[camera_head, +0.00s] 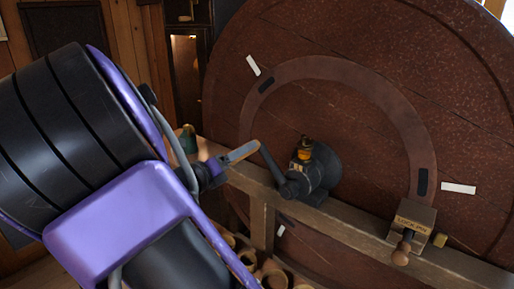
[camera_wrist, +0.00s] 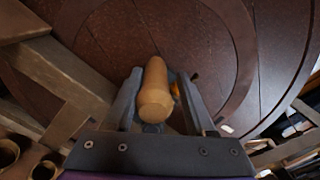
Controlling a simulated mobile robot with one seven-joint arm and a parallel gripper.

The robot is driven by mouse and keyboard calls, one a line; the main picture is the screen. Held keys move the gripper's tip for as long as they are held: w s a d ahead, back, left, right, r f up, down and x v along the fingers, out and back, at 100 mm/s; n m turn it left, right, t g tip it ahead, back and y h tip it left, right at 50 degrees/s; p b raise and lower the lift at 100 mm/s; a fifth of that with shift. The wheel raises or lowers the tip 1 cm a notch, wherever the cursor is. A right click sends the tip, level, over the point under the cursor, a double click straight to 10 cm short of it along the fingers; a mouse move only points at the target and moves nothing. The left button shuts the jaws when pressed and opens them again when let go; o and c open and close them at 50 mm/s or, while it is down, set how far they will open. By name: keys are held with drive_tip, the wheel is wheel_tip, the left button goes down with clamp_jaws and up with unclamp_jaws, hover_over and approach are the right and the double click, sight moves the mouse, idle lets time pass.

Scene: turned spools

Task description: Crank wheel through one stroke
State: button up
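The big round red-brown wheel (camera_head: 350,60) fills the right of the head view, with white and black marks on its face. A dark crank arm (camera_head: 272,168) rises up and left from the hub (camera_head: 318,170) to a wooden crank handle (camera_head: 242,152). In the wrist view the handle (camera_wrist: 155,95) points at the camera between the fingers. My gripper (camera_head: 214,168) is at the handle's near end. In the wrist view my gripper (camera_wrist: 160,88) has its fingers apart around the handle, with a gap at the right finger; contact on the left is unclear.
A wooden beam (camera_head: 350,232) crosses in front of the wheel. A block labelled like a lock pin (camera_head: 411,220), with a wooden knob (camera_head: 402,250), sits on it at the right. An amber cup (camera_head: 304,152) tops the hub. Several round wooden pieces (camera_head: 272,277) lie below the beam.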

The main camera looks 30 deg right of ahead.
drive_tip(key=shift+s+d+r+m, duration=0.3)
drive_tip(key=shift+s+r+m, duration=0.15)
drive_tip(key=shift+s+m, duration=0.35)
drive_tip(key=shift+s+d+r+m, duration=0.35)
drive_tip(key=shift+s+r+m, duration=0.1)
drive_tip(key=shift+s+m, duration=0.35)
drive_tip(key=shift+s+d+r+m, duration=0.3)
drive_tip(key=shift+s+r+m, duration=0.15)
drive_tip(key=shift+s+m, duration=0.35)
drive_tip(key=shift+s+a, duration=0.1)
drive_tip(key=shift+a, duration=0.05)
drive_tip(key=v, duration=1)
drive_tip(key=shift+s+a, duration=0.15)
drive_tip(key=shift+a, duration=0.15)
drive_tip(key=shift+f, duration=0.1)
